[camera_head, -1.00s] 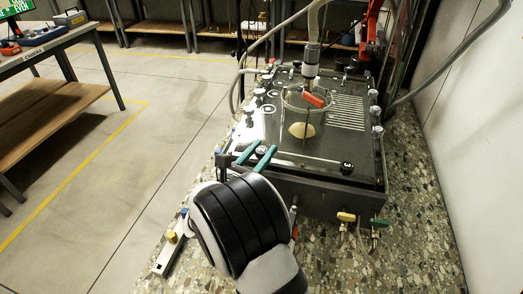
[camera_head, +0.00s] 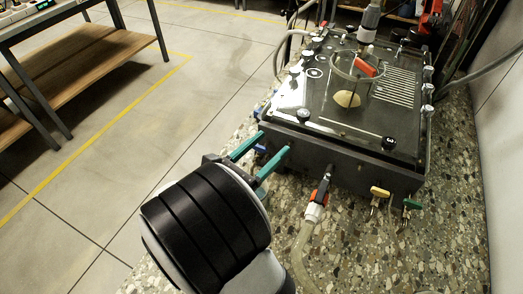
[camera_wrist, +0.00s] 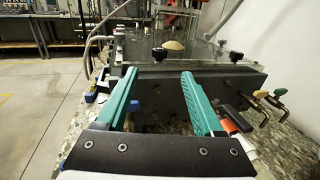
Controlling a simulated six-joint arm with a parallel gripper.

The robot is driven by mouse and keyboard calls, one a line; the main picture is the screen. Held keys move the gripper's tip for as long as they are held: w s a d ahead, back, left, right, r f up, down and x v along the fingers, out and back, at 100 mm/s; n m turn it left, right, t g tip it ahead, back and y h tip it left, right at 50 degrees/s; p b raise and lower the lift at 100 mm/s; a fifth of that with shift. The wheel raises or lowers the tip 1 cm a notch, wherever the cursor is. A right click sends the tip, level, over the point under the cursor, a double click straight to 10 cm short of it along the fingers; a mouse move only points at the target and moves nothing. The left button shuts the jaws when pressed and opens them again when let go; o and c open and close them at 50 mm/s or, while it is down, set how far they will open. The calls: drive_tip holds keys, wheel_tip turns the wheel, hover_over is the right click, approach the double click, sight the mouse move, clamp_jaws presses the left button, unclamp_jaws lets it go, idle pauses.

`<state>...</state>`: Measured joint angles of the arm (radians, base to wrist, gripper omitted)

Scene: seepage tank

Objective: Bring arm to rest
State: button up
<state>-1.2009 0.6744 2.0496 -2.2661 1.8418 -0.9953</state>
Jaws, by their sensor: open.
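My gripper (camera_head: 268,158) is open and empty, with two green fingers spread apart. It is in front of the near left corner of the dark seepage tank (camera_head: 345,165), above the speckled counter. In the wrist view the fingers of my gripper (camera_wrist: 158,85) point toward the tank's front wall (camera_wrist: 180,80), with nothing between them. I cannot tell whether the fingertips touch the tank. A clear cylinder (camera_head: 357,72) with a red-orange piece and a pale round patch (camera_head: 347,99) shows on the tank's top.
An orange-handled valve with a hose (camera_head: 315,208) sits at the tank's front, right of my gripper. Yellow (camera_head: 380,192) and green (camera_head: 411,204) valve handles stick out farther right. The speckled counter (camera_head: 375,255) is bare at front right. A white wall bounds the right side.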

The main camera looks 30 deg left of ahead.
drive_tip(key=shift+v, duration=1.1)
